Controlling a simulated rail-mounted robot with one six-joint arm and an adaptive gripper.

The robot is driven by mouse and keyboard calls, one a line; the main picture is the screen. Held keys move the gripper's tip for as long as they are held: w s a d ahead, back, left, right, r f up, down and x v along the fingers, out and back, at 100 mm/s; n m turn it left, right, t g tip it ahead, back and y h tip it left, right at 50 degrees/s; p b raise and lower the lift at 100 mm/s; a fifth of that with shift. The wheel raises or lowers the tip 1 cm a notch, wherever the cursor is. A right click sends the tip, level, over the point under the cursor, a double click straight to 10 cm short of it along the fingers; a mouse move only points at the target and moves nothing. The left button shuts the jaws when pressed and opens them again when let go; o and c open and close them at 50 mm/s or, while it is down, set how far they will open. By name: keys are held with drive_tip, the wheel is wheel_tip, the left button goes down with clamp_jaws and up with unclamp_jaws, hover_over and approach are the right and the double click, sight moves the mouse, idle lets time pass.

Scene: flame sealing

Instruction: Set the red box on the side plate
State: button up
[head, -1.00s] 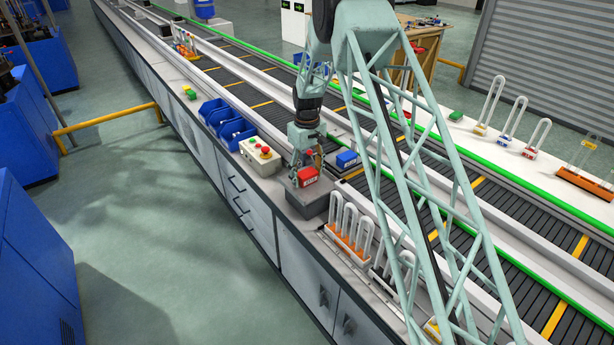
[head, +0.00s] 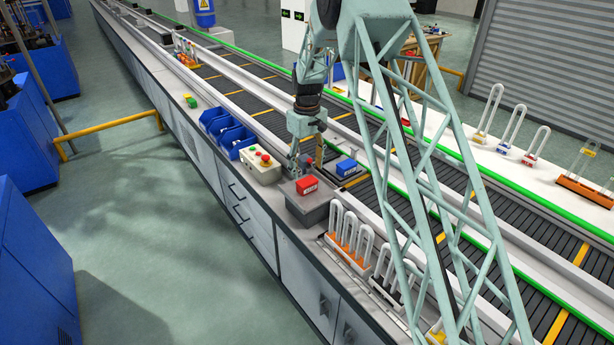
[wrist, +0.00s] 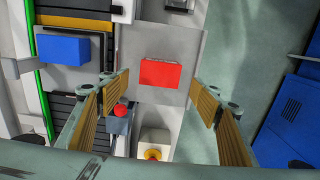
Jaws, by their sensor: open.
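The red box (head: 307,185) rests on top of a grey plate-topped block (head: 316,207) at the bench edge beside the conveyor. The wrist view shows the red box (wrist: 160,73) lying flat on the square grey plate (wrist: 150,38), with bare plate around it. My gripper (head: 303,164) is open and empty, just behind and above the box in the head view. In the wrist view its spread fingers (wrist: 160,92) stand to either side of the box, clear of it.
A blue box (head: 346,167) sits on another grey plate (wrist: 100,50) by the conveyor. A control box (head: 260,165) with a red button stands left of the block, beyond it blue bins (head: 222,128). A rack of white tubes (head: 352,232) stands close in front.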

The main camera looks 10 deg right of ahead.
sight(307, 181)
drive_tip(key=shift+r, duration=2.05)
